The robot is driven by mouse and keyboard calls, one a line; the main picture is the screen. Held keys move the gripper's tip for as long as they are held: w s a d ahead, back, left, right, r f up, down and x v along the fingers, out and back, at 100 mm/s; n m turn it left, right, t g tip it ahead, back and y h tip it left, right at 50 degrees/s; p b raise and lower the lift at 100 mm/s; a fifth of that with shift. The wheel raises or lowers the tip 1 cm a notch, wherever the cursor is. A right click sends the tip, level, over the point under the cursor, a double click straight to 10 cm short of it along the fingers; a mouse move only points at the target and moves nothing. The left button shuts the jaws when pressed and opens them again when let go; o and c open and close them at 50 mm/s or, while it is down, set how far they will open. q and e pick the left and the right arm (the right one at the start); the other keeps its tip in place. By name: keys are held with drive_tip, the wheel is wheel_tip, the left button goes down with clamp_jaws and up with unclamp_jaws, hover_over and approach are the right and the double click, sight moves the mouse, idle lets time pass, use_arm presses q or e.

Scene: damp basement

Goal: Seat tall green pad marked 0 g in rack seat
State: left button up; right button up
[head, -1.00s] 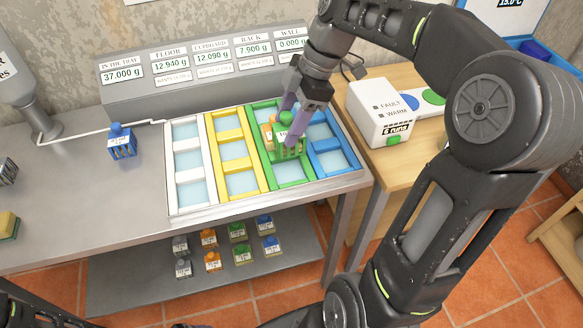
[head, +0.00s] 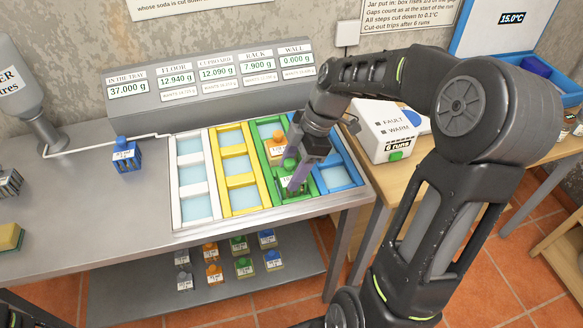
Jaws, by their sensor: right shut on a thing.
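The tall green pad (head: 284,186) is in the front part of the green column of the tray, under the RACK readout. My right gripper (head: 297,178) is shut on it and hides part of it. The pad looks upright; I cannot tell whether it touches the seat floor. The green frame (head: 294,200) shows around its base. My left gripper is out of view.
The white (head: 194,190), yellow (head: 240,180) and blue (head: 340,188) columns stand alongside. A blue pad (head: 125,155) stands left of the tray. The readout box (head: 210,90) is behind. Several pads lie on the lower shelf (head: 140,285). A white FAULT box (head: 385,128) is at right.

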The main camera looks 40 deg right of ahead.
drive_tip(key=shift+f, duration=0.2)
drive_tip(key=shift+f+b, duration=0.2)
drive_tip(key=shift+b, duration=0.1)
drive_tip(key=o, duration=1.3)
drive_tip(key=shift+r, duration=0.15)
drive_tip(key=shift+o, duration=0.2)
drive_tip(key=shift+r+p, duration=0.3)
drive_tip(key=v, duration=1.1)
drive_tip(key=shift+r+b, duration=0.35)
drive_tip(key=shift+b, duration=0.05)
drive_tip(key=shift+s+d, duration=0.1)
